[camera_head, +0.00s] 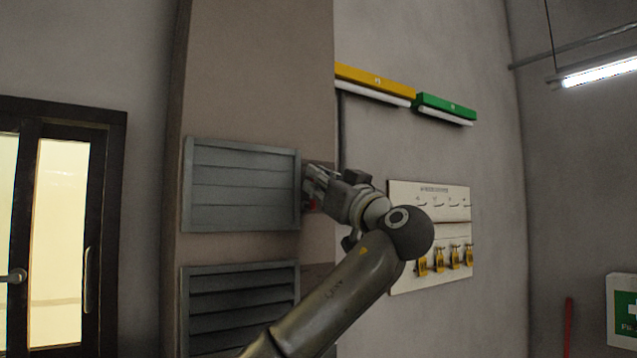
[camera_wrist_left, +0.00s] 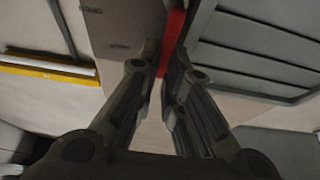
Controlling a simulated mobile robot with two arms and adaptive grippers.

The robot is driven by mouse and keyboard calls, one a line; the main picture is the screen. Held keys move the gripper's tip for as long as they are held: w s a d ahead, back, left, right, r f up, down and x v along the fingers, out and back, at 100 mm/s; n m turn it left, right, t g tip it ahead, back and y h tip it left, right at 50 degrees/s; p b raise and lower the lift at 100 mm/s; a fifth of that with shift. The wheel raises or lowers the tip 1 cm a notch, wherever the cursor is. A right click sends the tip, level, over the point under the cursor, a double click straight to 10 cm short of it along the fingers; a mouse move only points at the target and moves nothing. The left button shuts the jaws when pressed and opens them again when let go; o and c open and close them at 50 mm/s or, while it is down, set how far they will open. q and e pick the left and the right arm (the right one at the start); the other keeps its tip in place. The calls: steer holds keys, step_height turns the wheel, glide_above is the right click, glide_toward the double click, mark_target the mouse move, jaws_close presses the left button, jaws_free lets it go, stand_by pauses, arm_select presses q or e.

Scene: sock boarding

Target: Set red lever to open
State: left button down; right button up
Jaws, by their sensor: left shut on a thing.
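The red lever (camera_wrist_left: 173,40) runs between the fingertips of my left gripper (camera_wrist_left: 163,82) in the left wrist view. The gripper is shut on it. The upper louver's slats lie flat and look closed. A pale plate with small dark lettering (camera_wrist_left: 118,30) is beside the lever in the wrist view. My right gripper is not in view.
A lower louver (camera_head: 240,312) with its slats tilted apart is below the upper one. A white board with yellow padlocks (camera_head: 430,235) hangs on the wall to the right. Yellow (camera_head: 375,80) and green (camera_head: 445,105) bars are above. A glazed door (camera_head: 60,220) is at left.

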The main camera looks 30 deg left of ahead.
arm_select(q)
steer(key=shift+w+d+f+m+t+h+b, duration=0.25)
steer(key=shift+w+f+m+t+h+b, duration=0.45)
steer(key=shift+m, duration=2.35)
steer(key=shift+w+d+f+m+t+h+b, duration=0.45)
steer(key=shift+m+t+h+b, duration=0.75)
steer(key=shift+m, duration=1.9)
steer(key=shift+w+d+f+m+t+h+b, duration=0.2)
steer(key=shift+w+m+t+h+b, duration=0.8)
steer(key=shift+m, duration=2.05)
steer(key=shift+s+f+g+h, duration=0.2)
steer(key=shift+g+h, duration=0.2)
steer(key=shift+g, duration=0.2)
steer(key=c, duration=1.6)
jaws_free()
steer(key=shift+o, duration=0.2)
steer(key=v, duration=1.1)
steer(key=shift+s+d, duration=0.25)
steer(key=shift+d, duration=0.05)
steer(key=shift+f, duration=0.1)
